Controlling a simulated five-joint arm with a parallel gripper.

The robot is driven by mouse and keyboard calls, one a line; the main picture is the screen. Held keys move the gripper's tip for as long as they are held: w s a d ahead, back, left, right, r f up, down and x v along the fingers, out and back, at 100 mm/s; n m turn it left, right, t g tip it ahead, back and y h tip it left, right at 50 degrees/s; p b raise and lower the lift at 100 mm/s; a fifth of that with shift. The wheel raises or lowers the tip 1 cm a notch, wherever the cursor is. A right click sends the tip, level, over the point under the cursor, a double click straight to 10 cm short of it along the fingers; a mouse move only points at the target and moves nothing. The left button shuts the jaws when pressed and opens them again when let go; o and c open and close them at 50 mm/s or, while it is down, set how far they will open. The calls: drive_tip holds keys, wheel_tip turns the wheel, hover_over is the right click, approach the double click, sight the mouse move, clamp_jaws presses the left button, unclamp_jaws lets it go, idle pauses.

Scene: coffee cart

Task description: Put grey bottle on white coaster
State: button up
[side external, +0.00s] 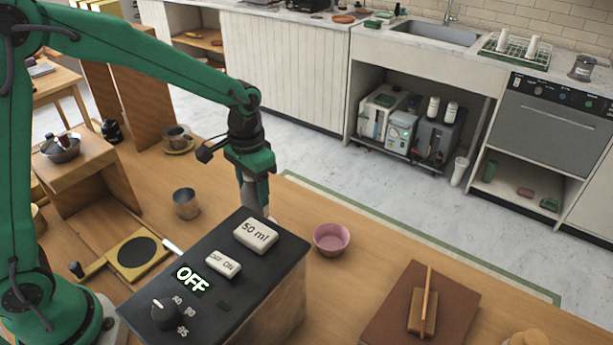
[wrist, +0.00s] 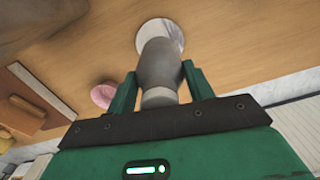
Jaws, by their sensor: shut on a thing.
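My gripper (wrist: 158,88) is shut on the grey bottle (wrist: 158,66), with one green finger on each side of its narrower end. The white coaster (wrist: 152,27) lies on the wooden surface beyond the bottle in the wrist view, and the bottle overlaps part of it. I cannot tell whether the bottle touches the coaster. In the side view my gripper (side external: 256,185) points down just behind the black-topped machine.
The black-topped machine (side external: 215,275) stands close in front of my gripper. A pink bowl (side external: 331,239) is to its right and a metal cup (side external: 186,203) to its left. A brown board (side external: 390,320) with a wooden block lies at the front right. Bare wood lies between bowl and board.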

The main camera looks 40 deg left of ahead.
sight(254, 200)
drive_tip(key=shift+f, duration=1.8)
drive_tip(key=shift+f, duration=0.15)
drive_tip(key=o, duration=1.2)
wheel_tip(254, 200, up, 12)
drive_tip(key=shift+f, duration=0.1)
drive_tip(key=shift+r, duration=0.3)
